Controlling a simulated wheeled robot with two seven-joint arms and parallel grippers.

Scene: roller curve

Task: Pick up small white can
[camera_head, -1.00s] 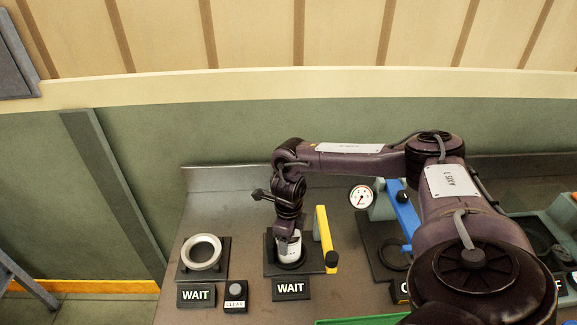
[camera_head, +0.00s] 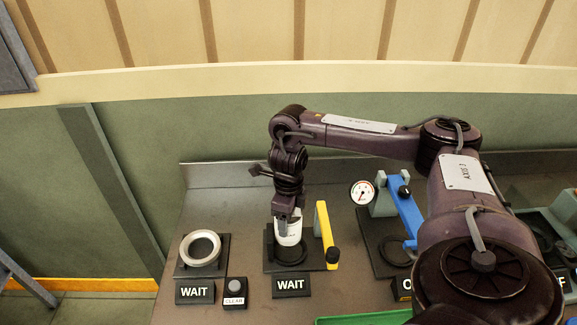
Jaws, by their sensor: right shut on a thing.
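The small white can (camera_head: 289,232) is in the head view, just above the round dark ring of the middle black base (camera_head: 270,262). My right gripper (camera_head: 287,213) comes down from above and is shut on the can. The can looks roughly upright, and its upper part is partly hidden by the gripper. The dark ring below it now shows empty. My left gripper is not in view.
A yellow lever (camera_head: 322,226) stands close to the right of the can. A metal ring on a base (camera_head: 201,250) is at left. WAIT signs (camera_head: 291,286) and a CLEAR button (camera_head: 235,292) sit in front. A gauge (camera_head: 362,193) and blue lever (camera_head: 404,208) stand at right.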

